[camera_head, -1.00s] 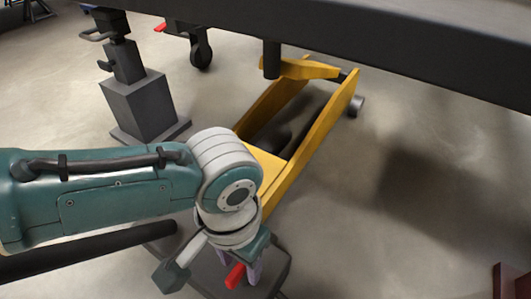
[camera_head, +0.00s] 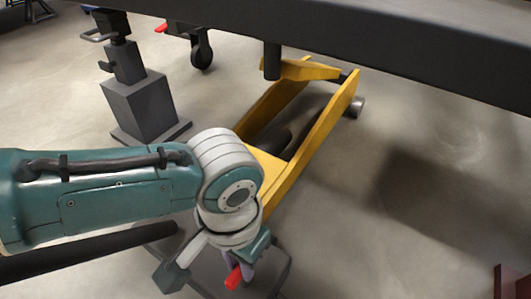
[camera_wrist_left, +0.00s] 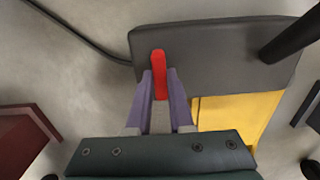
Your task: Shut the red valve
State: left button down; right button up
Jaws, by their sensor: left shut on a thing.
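The red valve handle (camera_wrist_left: 158,62) is a short red lever over a dark grey plate-like body (camera_wrist_left: 205,50) in the left wrist view. My left gripper (camera_wrist_left: 161,88) has its two purple fingers closed on either side of the lever, whose far end sticks out beyond the fingertips. In the head view the red lever (camera_head: 234,277) shows low in the middle, just under my left gripper (camera_head: 246,266). Part of the lever and most of the fingers are hidden there by my wrist. My right gripper is not in view.
A yellow frame (camera_head: 323,125) with rollers runs beside the dark body. A grey pedestal (camera_head: 140,105) stands at the left. A dark beam (camera_head: 400,50) crosses the top, with a red-tabbed caster (camera_head: 201,52) beneath.

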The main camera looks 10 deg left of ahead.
pick_arm(q)
jog(key=m+p, duration=0.1)
jog(key=m, duration=0.7)
jog(key=shift+m+p, duration=0.3)
jog(key=shift+p, duration=0.1)
jog(key=m, duration=0.5)
jog(key=shift+m, duration=2.4)
jog(key=c, duration=0.8)
grip_release()
jog(key=shift+r, duration=0.15)
